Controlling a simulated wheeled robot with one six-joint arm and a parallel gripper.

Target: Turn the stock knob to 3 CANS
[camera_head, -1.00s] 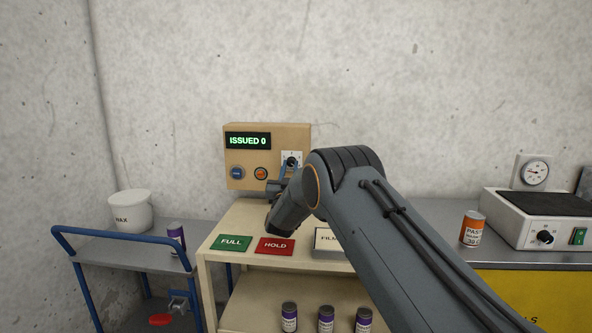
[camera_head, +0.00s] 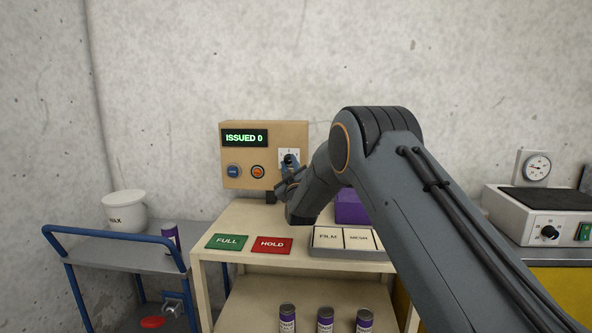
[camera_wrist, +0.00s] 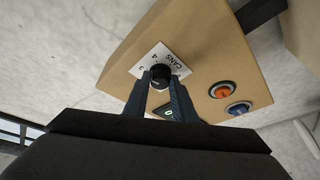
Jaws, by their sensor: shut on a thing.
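The black stock knob (camera_head: 289,158) sits on a white scale plate on the tan panel box (camera_head: 288,181). In the wrist view, the knob (camera_wrist: 160,74) lies between the tips of my two blue fingers, on the plate marked CANS (camera_wrist: 171,57). My gripper (camera_wrist: 162,83) is shut on the knob; it also shows in the head view (camera_head: 290,168), in front of the panel. I cannot tell which mark the knob points to. The display (camera_head: 245,138) reads ISSUED 0.
A blue button (camera_head: 233,171) and an orange button (camera_head: 258,171) sit left of the knob. Below are a green FULL card (camera_head: 227,242), a red HOLD card (camera_head: 272,245) and a tray (camera_head: 330,251) with FILM and MESH labels. Several cans stand on the lower shelf.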

